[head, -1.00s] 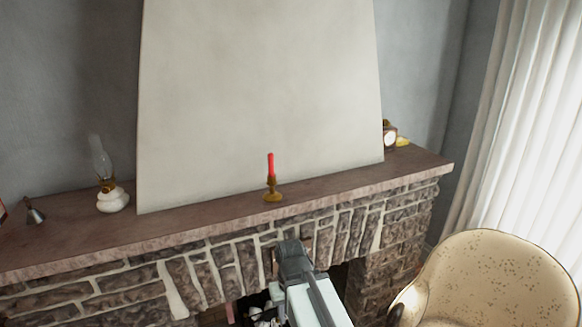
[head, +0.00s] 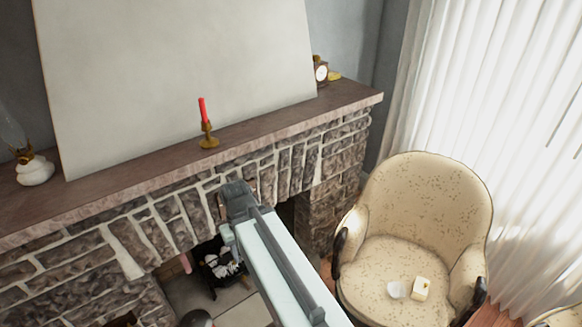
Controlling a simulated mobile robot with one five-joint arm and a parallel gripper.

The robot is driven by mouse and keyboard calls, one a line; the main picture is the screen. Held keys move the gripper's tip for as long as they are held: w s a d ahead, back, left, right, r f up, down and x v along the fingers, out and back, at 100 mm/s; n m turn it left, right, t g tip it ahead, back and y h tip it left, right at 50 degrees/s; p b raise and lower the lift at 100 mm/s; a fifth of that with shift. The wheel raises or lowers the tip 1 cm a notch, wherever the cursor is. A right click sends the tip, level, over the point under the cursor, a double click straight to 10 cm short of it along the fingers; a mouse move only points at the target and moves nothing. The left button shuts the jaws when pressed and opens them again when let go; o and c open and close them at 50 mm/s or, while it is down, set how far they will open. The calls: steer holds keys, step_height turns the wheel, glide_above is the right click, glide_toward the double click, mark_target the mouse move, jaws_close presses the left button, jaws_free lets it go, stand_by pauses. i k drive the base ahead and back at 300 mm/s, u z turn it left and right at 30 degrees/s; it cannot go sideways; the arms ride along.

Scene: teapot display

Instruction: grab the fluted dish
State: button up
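A small pale, whitish dish-like thing (head: 396,289) lies on the seat of the cream speckled armchair (head: 425,205) at the right of the head view. It may be the fluted dish, but it is too small to make out any fluting. A white-and-yellow block-like thing (head: 421,287) sits just to its right. My gripper (head: 236,198) is at the far end of my arm, in front of the stone fireplace, left of the armchair and apart from the dish-like thing. Its fingers are not clear.
The mantel shelf (head: 130,160) holds a red candle in a brass holder (head: 207,135), a clock (head: 320,72), a small yellow thing (head: 334,76) and an oil lamp (head: 33,168). White curtains (head: 500,100) hang behind the armchair. The armchair's arms flank its seat.

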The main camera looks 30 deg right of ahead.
mark_target(395, 290)
steer(key=u, duration=1.25)
steer(key=k, duration=0.5)
steer(key=u, duration=0.05)
